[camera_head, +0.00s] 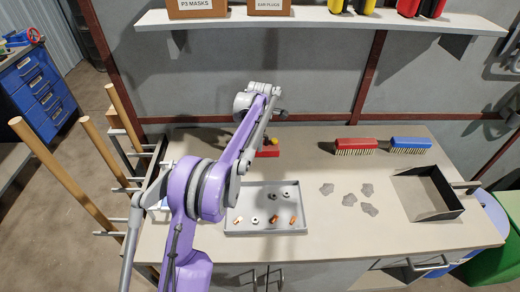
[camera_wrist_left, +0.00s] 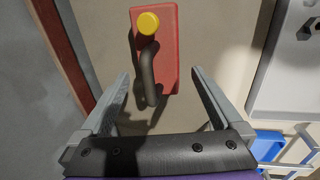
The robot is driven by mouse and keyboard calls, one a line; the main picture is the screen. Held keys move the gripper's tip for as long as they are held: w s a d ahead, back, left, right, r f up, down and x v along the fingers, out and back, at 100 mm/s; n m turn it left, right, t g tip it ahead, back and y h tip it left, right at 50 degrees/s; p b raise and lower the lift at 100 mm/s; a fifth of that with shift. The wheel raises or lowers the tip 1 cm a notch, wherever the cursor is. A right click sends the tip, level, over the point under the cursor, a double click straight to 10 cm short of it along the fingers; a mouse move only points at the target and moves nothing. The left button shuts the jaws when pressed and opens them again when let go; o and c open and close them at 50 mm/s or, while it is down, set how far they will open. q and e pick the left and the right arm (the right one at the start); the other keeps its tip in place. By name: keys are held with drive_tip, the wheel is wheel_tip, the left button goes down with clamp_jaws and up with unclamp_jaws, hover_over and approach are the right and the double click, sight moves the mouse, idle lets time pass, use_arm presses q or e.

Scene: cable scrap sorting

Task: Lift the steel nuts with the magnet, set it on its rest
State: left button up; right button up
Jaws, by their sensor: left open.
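In the head view the red block (camera_head: 268,154) is on the bench behind the tray, partly hidden by my left arm. My left gripper (camera_wrist_left: 160,88) is open, its fingers on either side of the magnet's dark bar with gaps on both sides. Several grey steel nuts (camera_head: 256,218) lie in the grey tray (camera_head: 262,232) among orange copper pieces (camera_head: 238,220). My right gripper is not in view.
Several grey scraps (camera_head: 349,200) lie on the bench right of the tray. A dark-walled open box (camera_head: 437,215) is at the right. A red brush (camera_head: 356,145) and a blue brush (camera_head: 409,144) stand at the back. The wall shelf (camera_head: 325,17) is above.

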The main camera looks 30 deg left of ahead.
use_arm(q)
drive_tip(key=f, duration=0.2)
drive_tip(key=w+f, duration=0.1)
drive_tip(key=f, duration=0.1)
drive_tip(key=shift+w+a+f, duration=0.15)
drive_tip(key=shift+a+f, duration=0.05)
drive_tip(key=shift+f, duration=0.1)
drive_tip(key=shift+r, duration=0.1)
clamp_jaws()
